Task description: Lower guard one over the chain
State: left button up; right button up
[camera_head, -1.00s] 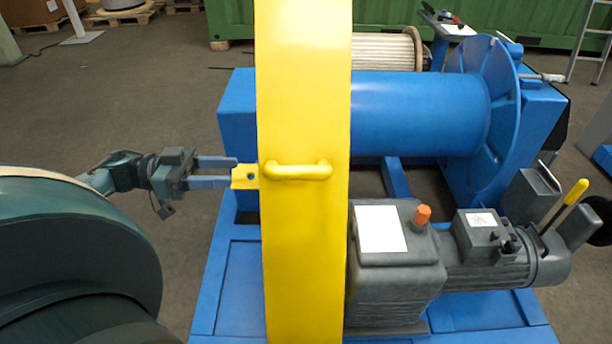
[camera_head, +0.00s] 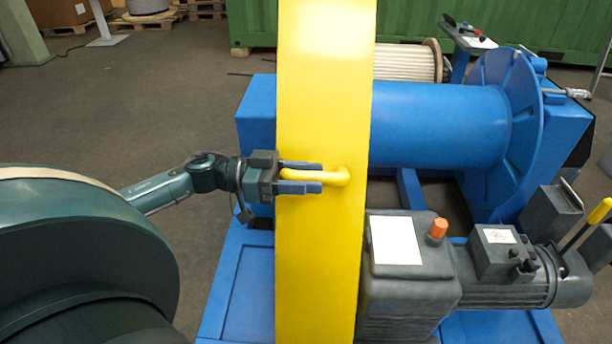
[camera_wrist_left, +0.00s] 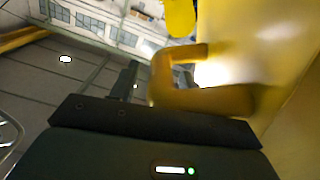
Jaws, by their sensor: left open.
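Guard one, a tall yellow cover (camera_head: 322,90), stands upright in the middle of the head view, in front of the blue drum frame. A yellow bar handle (camera_head: 335,176) sits on its face. My left gripper (camera_head: 311,177) is open, with one finger above the handle and one below it in the head view. In the left wrist view, the handle (camera_wrist_left: 205,100) shows close beyond the gripper, against the yellow guard (camera_wrist_left: 245,45). I cannot tell whether the fingers touch the handle. The chain is hidden. My right gripper is not in view.
A blue drum (camera_head: 435,125) with a flange (camera_head: 498,130) stands behind the guard. A grey gearbox (camera_head: 410,280) with an orange cap and a motor (camera_head: 515,275) is at right. The floor (camera_head: 130,110) at left is clear.

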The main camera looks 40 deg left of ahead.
pick_arm(q)
jog(key=shift+c, duration=0.5)
grip_shut()
